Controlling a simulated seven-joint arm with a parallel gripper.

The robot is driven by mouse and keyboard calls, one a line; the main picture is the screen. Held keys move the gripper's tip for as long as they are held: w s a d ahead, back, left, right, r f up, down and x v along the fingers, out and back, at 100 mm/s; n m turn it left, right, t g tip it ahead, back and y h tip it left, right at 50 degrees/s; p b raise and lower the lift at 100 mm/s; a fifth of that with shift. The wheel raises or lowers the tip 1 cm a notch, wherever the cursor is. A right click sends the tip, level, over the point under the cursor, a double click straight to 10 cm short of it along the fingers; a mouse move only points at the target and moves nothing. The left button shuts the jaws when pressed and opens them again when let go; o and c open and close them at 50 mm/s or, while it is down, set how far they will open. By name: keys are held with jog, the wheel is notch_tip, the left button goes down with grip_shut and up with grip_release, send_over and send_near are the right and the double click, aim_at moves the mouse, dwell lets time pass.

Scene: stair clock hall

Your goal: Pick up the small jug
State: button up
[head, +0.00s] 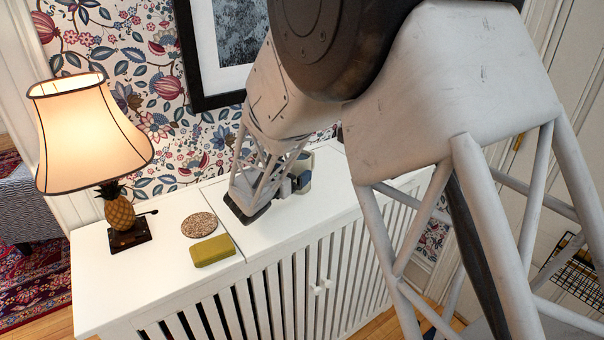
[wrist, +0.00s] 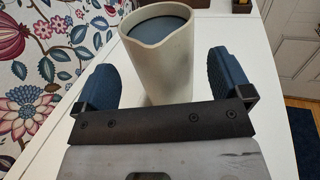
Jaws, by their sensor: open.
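The small jug (wrist: 165,62) is pale cream outside with a dark blue-grey inside and a pouring lip. It stands upright on the white cabinet top (wrist: 60,142). In the wrist view my gripper (wrist: 164,82) is open, with one blue-padded finger on each side of the jug. A gap shows between the jug and each finger. In the head view the jug (head: 306,163) is mostly hidden behind my gripper (head: 297,184) and arm. The lower part of the jug is hidden by the gripper body in the wrist view.
On the cabinet's left stand a lit lamp (head: 92,128) with a pineapple base, a round speckled coaster (head: 199,225) and an olive-yellow case (head: 213,250). A framed picture (head: 222,55) hangs on the flowered wall behind. Dark brown items (wrist: 190,4) stand beyond the jug.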

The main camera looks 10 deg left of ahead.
aim_at(307, 152)
jog(key=shift+x, duration=2)
jog(key=shift+d+f, duration=0.1)
jog(key=shift+c, duration=0.3)
jog(key=c, duration=1.2)
jog(key=shift+c, duration=0.2)
jog(key=shift+r, duration=0.5)
jog(key=shift+s+r, duration=0.15)
jog(key=shift+r, duration=1.2)
jog(key=s+d, duration=0.3)
jog(key=s, duration=0.4)
jog(key=s+d+r, duration=0.1)
jog(key=s+d, duration=0.2)
jog(key=s, duration=0.4)
jog(key=shift+r, duration=0.15)
jog(key=shift+s+d, duration=0.2)
jog(key=shift+s, duration=0.05)
